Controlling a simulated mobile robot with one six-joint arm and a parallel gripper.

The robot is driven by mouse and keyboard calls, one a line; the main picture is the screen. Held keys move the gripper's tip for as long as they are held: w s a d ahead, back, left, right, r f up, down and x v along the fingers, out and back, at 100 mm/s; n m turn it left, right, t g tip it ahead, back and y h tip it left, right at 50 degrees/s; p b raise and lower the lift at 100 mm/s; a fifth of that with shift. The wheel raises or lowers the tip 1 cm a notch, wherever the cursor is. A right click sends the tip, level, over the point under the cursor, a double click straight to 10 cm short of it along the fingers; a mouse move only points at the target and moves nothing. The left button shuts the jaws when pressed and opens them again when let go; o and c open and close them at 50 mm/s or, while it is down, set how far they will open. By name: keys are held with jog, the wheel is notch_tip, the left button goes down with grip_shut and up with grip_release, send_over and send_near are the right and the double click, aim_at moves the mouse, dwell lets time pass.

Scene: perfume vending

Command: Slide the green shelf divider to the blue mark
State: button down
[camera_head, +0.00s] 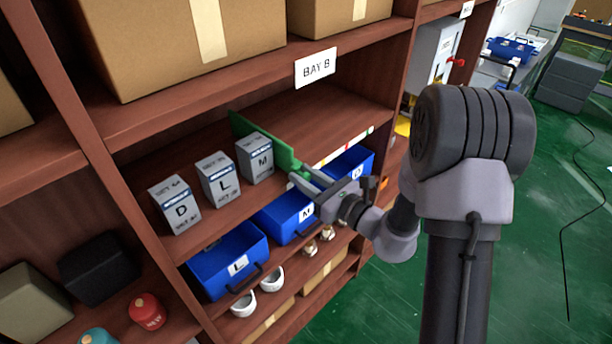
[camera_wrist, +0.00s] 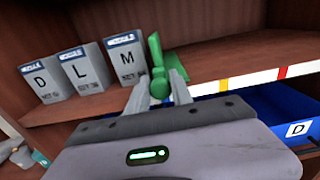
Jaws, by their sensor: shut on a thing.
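The green shelf divider (camera_head: 284,156) stands upright on the middle shelf of bay B, just right of the box marked M (camera_head: 258,160). My gripper (camera_head: 297,178) is shut on the divider's front handle at the shelf edge. In the wrist view, the divider (camera_wrist: 156,55) rises behind the fingers, with its rounded green handle between the fingertips (camera_wrist: 162,90). A white strip (camera_head: 345,146) with coloured marks runs along the shelf edge to the right. In the wrist view, a yellow mark (camera_wrist: 222,85) and a red mark (camera_wrist: 282,72) show. I cannot make out a blue mark.
Boxes marked L (camera_head: 217,180) and D (camera_head: 176,206) stand left of M. The shelf (camera_head: 318,118) right of the divider is bare. Blue bins (camera_head: 228,262) sit on the shelf below. Large cartons (camera_head: 180,50) stand above.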

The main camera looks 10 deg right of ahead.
jog(key=c, duration=1.1)
grip_release()
jog(key=shift+c, duration=0.2)
jog(key=v, duration=1.7)
jog(key=shift+s, duration=0.2)
